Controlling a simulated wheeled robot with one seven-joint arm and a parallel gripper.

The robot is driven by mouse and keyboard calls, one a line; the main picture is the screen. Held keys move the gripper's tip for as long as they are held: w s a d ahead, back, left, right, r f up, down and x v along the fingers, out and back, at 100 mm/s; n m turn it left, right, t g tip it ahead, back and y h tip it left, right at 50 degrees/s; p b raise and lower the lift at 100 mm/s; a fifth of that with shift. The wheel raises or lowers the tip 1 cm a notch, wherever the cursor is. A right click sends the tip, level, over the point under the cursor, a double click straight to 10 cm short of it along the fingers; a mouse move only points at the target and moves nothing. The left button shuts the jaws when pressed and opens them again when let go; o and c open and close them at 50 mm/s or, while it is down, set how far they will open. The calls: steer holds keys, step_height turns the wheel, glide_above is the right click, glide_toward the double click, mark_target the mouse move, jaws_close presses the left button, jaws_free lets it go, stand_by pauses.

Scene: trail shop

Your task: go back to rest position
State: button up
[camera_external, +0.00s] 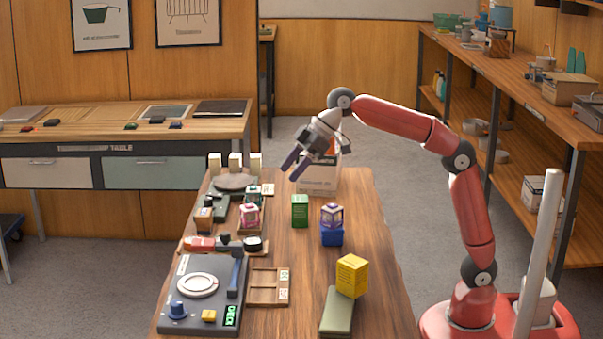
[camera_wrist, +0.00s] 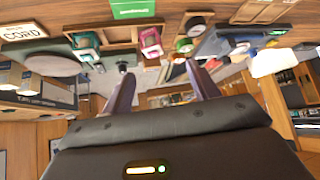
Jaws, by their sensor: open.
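My gripper (camera_external: 290,167) is open and empty. It hangs in the air above the far half of the wooden table (camera_external: 372,262), left of the white carton (camera_external: 321,181). Its two purple fingers point down and to the left, apart from everything on the table. In the wrist view my gripper (camera_wrist: 160,80) shows two spread fingers with nothing between them. My red arm reaches over the table from its base at the lower right.
Below stand a green box (camera_external: 300,210), a blue box (camera_external: 331,234), a yellow box (camera_external: 352,275) and a dark device (camera_external: 204,312) with a white ring. Small lanterns stand at the left. The table's right strip is clear. A long shelf bench (camera_external: 490,62) stands at the right.

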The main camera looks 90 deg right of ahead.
steer(key=s+f+m+b, duration=0.1)
steer(key=s+f+m, duration=0.1)
steer(key=s, duration=0.6)
steer(key=s+f+m+t+b, duration=0.1)
steer(key=s+f, duration=0.3)
steer(key=s, duration=0.4)
steer(key=s+a+f+m+t+b, duration=0.1)
steer(key=s+f+m, duration=0.1)
steer(key=s, duration=0.7)
steer(key=shift+f+m, duration=0.3)
steer(key=shift+f, duration=0.2)
steer(key=s+d+f+n+g+h+p, duration=0.1)
steer(key=s+d+f+g+p, duration=0.1)
steer(key=s+f, duration=0.2)
steer(key=s+d+f+n+g+h+p, duration=0.1)
steer(key=s+f, duration=0.3)
steer(key=f, duration=0.7)
steer(key=shift+s+d+g+h+p, duration=0.2)
steer(key=shift+d+g+h+p, duration=0.2)
steer(key=shift+d+g+p, duration=0.25)
steer(key=shift+d+f, duration=0.1)
